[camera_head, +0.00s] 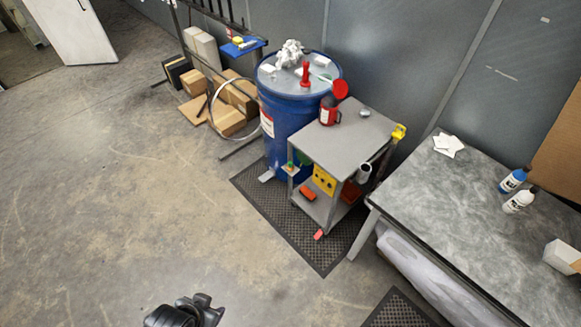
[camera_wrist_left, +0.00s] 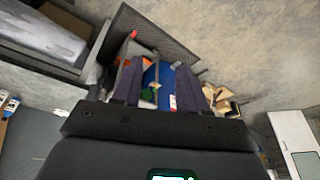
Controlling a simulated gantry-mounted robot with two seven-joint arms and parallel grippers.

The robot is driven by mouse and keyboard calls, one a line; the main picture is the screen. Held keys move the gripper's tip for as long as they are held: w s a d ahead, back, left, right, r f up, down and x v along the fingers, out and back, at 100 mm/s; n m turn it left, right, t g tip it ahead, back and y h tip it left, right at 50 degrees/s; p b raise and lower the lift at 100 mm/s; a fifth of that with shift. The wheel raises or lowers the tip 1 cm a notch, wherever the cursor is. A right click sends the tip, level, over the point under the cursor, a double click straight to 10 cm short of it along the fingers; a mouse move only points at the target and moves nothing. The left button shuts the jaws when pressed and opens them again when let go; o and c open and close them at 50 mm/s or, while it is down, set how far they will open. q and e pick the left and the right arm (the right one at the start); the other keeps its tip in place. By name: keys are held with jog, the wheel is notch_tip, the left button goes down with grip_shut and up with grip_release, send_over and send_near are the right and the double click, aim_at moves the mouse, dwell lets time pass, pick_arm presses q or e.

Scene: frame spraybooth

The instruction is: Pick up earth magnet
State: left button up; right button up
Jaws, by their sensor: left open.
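I cannot tell for certain which thing is the earth magnet. A small grey round piece (camera_head: 365,113) lies on the top of the grey cart (camera_head: 335,145). A red upright piece (camera_head: 305,75) stands on the lid of the blue drum (camera_head: 285,125), which also shows in the left wrist view (camera_wrist_left: 166,78). A small green piece (camera_head: 291,165) is at the cart's left side; a green piece also shows in the left wrist view (camera_wrist_left: 147,95). My left gripper (camera_wrist_left: 163,72) is open, with nothing seen held, and apart from the cart. My right gripper is in neither view.
A red can (camera_head: 329,116) stands on the cart; a yellow piece (camera_head: 399,131) is at its corner. Right is a grey table (camera_head: 455,210) with bottles (camera_head: 514,180). Cardboard boxes (camera_head: 228,119) lie left of the drum. The floor at left is clear.

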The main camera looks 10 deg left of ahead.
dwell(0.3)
pick_arm(q)
jog(key=o, duration=0.5)
jog(key=shift+c, duration=0.2)
